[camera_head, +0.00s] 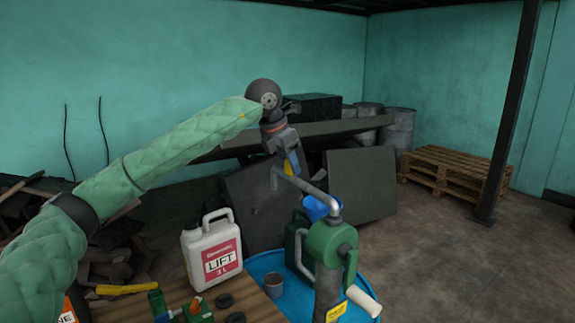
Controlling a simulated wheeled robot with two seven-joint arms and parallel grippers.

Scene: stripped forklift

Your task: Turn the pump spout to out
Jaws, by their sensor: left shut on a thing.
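The pump (325,243) is green with a grey column and stands at the blue drum at bottom centre right. Its grey spout (312,192) runs from the top of the pump back and to the left, and its end bends down. My left gripper (290,166) comes down from above near the spout's outer end and is shut on the spout; its fingertips are small and partly merge with the tube. A crank with a pale grip (363,301) hangs at the pump's right. My right gripper is not in view.
A white jug labelled LIFT (211,250) and a small grey cup (273,285) stand left of the pump. A wooden bench top (255,306) lies in front. Dark panels (362,184) lean behind. Pallets (455,170) and a dark post (508,115) are at right, with open floor before them.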

